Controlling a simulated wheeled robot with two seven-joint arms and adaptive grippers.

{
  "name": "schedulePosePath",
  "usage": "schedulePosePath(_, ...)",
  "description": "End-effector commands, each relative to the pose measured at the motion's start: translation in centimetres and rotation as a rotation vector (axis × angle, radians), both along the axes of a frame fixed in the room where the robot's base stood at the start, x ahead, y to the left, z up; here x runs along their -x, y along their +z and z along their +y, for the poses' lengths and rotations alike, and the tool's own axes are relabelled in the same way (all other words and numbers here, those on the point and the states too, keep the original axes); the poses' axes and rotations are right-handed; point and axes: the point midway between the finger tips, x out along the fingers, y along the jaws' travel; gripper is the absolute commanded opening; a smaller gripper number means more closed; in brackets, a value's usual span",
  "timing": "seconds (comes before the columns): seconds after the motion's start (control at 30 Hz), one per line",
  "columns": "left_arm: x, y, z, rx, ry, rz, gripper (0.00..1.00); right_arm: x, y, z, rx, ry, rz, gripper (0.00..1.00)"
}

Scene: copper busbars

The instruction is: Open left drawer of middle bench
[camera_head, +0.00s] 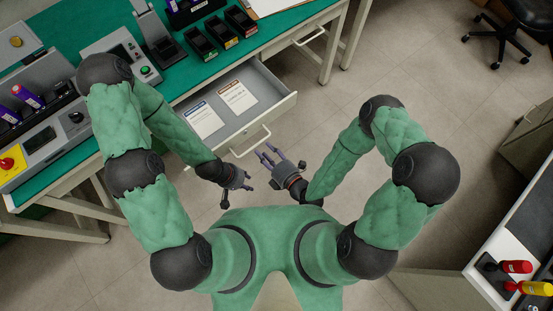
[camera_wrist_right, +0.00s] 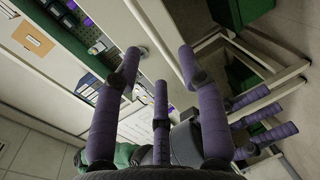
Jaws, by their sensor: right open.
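A drawer (camera_head: 268,84) of the green-topped bench (camera_head: 198,78) is pulled out, and two printed cards (camera_head: 222,108) lie in it. Its bar handle (camera_head: 250,140) is on the front face. My right gripper (camera_head: 265,152) is open beside the handle, fingers pointing up-left. I cannot tell whether it touches the handle. In the right wrist view its purple fingers (camera_wrist_right: 160,55) are spread with nothing seen between them. My left gripper (camera_head: 238,186) is just below and left of the right one, apart from the handle. Its fingers also show in the right wrist view (camera_wrist_right: 252,113), but its opening is unclear.
A second drawer handle (camera_head: 308,36) is farther right on the bench. Black bins (camera_head: 220,32) and a control box (camera_head: 122,56) stand on top. An office chair (camera_head: 505,32) is at the upper right, and another bench (camera_head: 520,225) at the right edge. The floor between is clear.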

Motion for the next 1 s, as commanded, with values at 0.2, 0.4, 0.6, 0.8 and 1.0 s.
schedulePosePath(0.2, 0.0, 0.0, 0.0, 0.000, 0.000, 0.000, 0.40, 2.1, 0.5, -1.7, -0.001, -0.005, 0.003, 0.41)
schedulePosePath(0.4, 0.0, 0.0, 0.0, 0.000, 0.000, 0.000, 0.40, 3.7, 0.9, -2.9, 0.000, -0.005, 0.002, 0.41)
schedulePosePath(0.6, 0.0, 0.0, 0.0, 0.000, 0.000, 0.000, 0.40, 4.7, 1.2, -3.4, 0.000, -0.002, 0.001, 0.41)
schedulePosePath(0.8, 0.0, 0.0, 0.0, 0.000, 0.000, 0.000, 0.40, 5.0, 1.3, -3.6, 0.000, -0.001, 0.000, 0.41)
schedulePosePath(1.0, 0.0, 0.0, 0.0, 0.000, 0.000, 0.000, 0.40, 5.0, 1.3, -3.6, 0.001, 0.000, -0.001, 0.41)
